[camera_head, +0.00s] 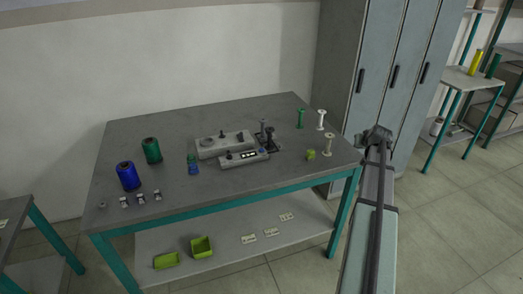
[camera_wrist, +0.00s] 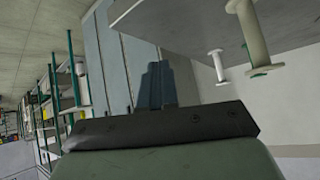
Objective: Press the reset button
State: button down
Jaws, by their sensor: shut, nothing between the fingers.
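The winding machine (camera_head: 225,146) is a grey block near the middle of the table, with a spindle stand at its right end. In front of it lies a low grey counter box (camera_head: 238,160) with a dark display (camera_head: 249,155). A small blue spot near the box's right end may be the reset button; it is too small to be sure. My gripper (camera_head: 378,133) is off the table's right edge, well apart from the box. In the wrist view its fingers (camera_wrist: 157,85) are together and hold nothing. The wrist view does not show the counter box.
The table (camera_head: 210,188) carries blue and green thread spools (camera_head: 128,176) at left. White empty bobbins (camera_head: 328,144) and a green bobbin (camera_head: 300,118) stand at right, near a small lime-green object (camera_head: 310,154). Grey lockers (camera_head: 385,80) stand behind my arm. The table's front middle is clear.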

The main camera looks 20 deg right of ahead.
jog(key=w+a+r+t, duration=0.2)
jog(key=w+a+r, duration=0.2)
jog(key=w+r, duration=0.35)
jog(key=n+g+y, duration=0.3)
jog(key=n+y, duration=0.1)
jog(key=y, duration=0.5)
send_over(264, 150)
jog(key=shift+a, duration=0.1)
jog(key=shift+f, duration=0.1)
jog(key=shift+f, duration=4.3)
